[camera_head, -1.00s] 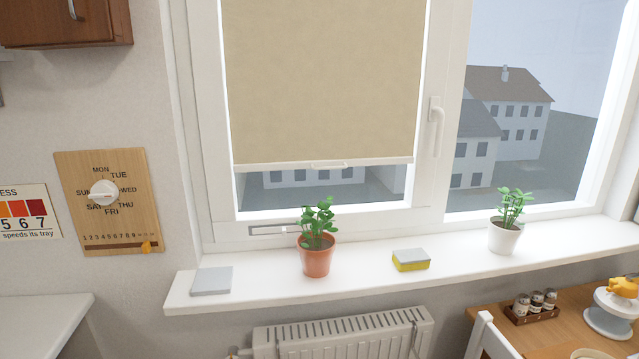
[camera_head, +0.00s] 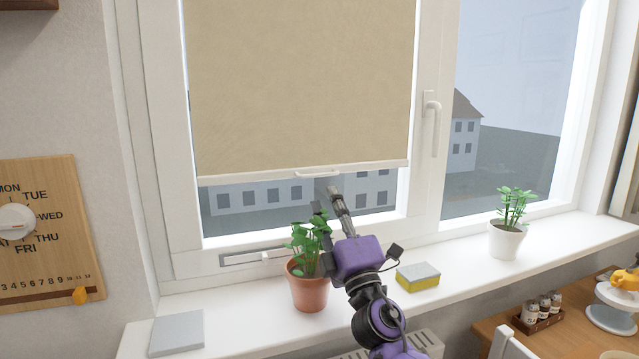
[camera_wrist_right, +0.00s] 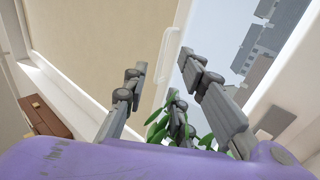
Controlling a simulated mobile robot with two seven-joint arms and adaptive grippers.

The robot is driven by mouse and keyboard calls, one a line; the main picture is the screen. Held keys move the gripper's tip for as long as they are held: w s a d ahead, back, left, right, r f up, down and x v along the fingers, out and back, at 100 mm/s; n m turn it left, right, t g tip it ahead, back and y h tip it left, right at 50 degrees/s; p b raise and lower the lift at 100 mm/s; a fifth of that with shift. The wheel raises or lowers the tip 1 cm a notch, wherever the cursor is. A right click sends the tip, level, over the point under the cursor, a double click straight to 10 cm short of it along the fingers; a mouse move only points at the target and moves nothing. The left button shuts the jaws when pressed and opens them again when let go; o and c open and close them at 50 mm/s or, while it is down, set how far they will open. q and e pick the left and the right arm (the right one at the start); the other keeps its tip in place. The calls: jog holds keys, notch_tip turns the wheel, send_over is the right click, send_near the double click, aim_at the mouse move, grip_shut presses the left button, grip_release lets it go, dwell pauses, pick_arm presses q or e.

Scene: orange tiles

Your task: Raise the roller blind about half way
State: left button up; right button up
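The beige roller blind (camera_head: 300,85) hangs over most of the left window pane, with a strip of glass clear below it. Its white bottom bar carries a small white pull handle (camera_head: 318,173) near the middle. My right gripper (camera_head: 326,198) is just below the handle, apart from it, with its fingers pointing up. In the right wrist view the fingers (camera_wrist_right: 168,72) are spread wide and empty, and the handle (camera_wrist_right: 169,58) shows beyond and between them. The blind (camera_wrist_right: 90,50) fills the left of that view. My left gripper is not in view.
A potted plant in a terracotta pot (camera_head: 308,288) stands on the sill close beside my right gripper, its leaves partly behind it. A yellow and grey sponge (camera_head: 418,280), a white-potted plant (camera_head: 506,240) and a grey slab (camera_head: 177,333) are also on the sill.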

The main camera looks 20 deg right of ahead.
aim_at(321, 176)
jog(key=x, duration=0.5)
jog(key=shift+w, duration=0.2)
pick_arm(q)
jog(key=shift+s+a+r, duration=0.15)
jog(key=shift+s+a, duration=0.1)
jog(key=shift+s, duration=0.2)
pick_arm(e)
jog(key=shift+w+r, duration=0.25)
jog(key=shift+w, duration=0.1)
jog(key=shift+c, duration=0.3)
grip_shut()
pick_arm(q)
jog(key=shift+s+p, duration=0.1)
jog(key=shift+p, duration=0.2)
